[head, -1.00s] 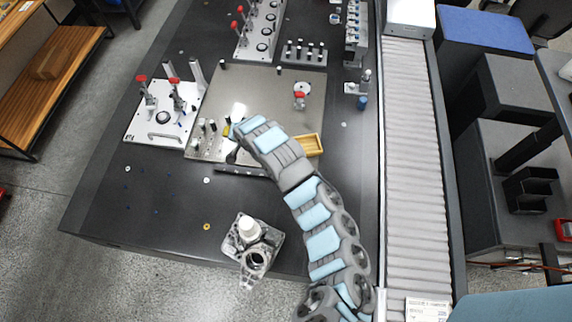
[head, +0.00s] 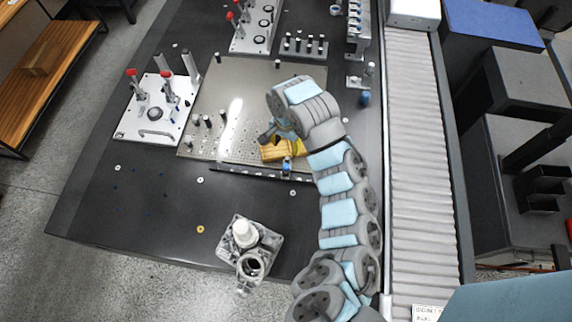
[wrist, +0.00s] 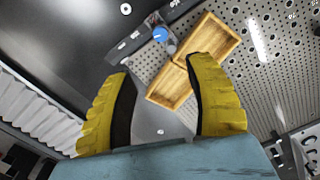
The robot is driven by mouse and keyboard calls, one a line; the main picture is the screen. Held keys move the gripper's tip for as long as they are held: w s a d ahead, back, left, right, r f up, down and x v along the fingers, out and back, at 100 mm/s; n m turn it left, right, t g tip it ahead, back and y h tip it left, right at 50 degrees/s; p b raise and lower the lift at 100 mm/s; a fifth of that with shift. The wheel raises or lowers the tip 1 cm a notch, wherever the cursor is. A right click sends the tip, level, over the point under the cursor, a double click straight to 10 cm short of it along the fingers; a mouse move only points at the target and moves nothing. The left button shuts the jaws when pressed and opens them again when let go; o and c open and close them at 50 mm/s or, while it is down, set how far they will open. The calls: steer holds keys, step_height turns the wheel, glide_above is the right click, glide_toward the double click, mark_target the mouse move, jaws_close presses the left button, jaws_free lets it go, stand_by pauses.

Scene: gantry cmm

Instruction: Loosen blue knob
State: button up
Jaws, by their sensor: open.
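A small round blue knob (wrist: 160,33) sits on a bracket at the black rail in the wrist view, beyond my fingertips and beside a wooden tray. In the head view the blue knob (head: 286,165) shows at the rail on the front edge of the perforated plate, just below my arm's end. My gripper (wrist: 160,68) has two yellow fingers, spread wide with nothing between them. The fingers are apart from the knob. In the head view my gripper is mostly hidden by my wrist, over the tray area.
The two-compartment wooden tray (wrist: 194,60) lies close by the knob on the perforated plate (head: 215,95). Several pegs stand on the plate's left. A white plate with red-handled clamps (head: 155,108) is further left. The conveyor (head: 412,150) runs along the right.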

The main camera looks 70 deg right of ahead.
mark_target(286, 166)
step_height(286, 166, down, 15)
steer(key=shift+r+b, duration=0.15)
steer(key=shift+b, duration=0.65)
jaws_close()
